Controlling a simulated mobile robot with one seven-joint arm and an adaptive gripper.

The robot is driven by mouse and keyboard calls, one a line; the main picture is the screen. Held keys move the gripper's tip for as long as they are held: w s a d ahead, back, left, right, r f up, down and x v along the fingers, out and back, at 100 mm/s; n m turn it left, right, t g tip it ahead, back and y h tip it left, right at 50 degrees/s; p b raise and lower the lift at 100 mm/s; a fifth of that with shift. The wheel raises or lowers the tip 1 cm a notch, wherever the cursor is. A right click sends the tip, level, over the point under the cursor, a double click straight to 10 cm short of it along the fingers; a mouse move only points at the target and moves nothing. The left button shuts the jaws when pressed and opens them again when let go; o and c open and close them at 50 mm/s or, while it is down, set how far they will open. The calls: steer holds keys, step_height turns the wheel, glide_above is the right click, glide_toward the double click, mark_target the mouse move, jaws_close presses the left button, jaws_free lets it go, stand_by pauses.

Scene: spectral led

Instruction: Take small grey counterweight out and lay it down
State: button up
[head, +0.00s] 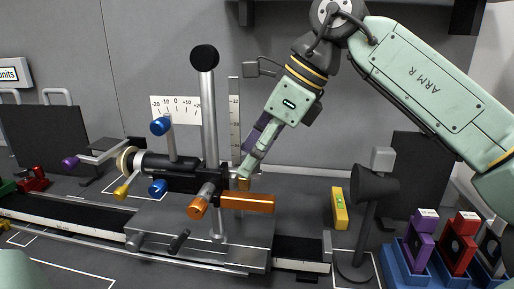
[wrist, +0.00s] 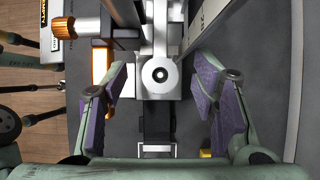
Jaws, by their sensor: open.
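A light grey round piece with a dark central hole (wrist: 162,75) sits between my fingers in the wrist view, at the end of the instrument. It looks like the small grey counterweight, but I cannot be sure. My gripper (wrist: 154,88) is open, with one purple-padded finger on each side of that piece and a visible gap on both sides. In the head view my gripper (head: 249,163) points down at the right end of the instrument, behind the orange bar (head: 247,203). There the fingers hide most of the grey piece.
The tall silver post (head: 208,110) with a black knob stands just left of my gripper. An upright scale (head: 235,120) is close behind. A yellow level (head: 340,208), a black lamp-like stand (head: 372,190) and blue trays (head: 415,262) are to the right.

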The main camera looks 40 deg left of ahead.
steer(key=shift+c, duration=0.4)
steer(key=shift+f, duration=0.1)
steer(key=c, duration=0.9)
steer(key=o, duration=1)
steer(key=shift+s, duration=0.1)
steer(key=shift+d+r, duration=0.1)
steer(key=shift+r, duration=0.2)
steer(key=v, duration=0.5)
steer(key=p+v, duration=0.1)
steer(key=v, duration=0.4)
steer(key=shift+w+r, duration=0.15)
steer(key=shift+w, duration=0.15)
steer(key=shift+s, duration=0.1)
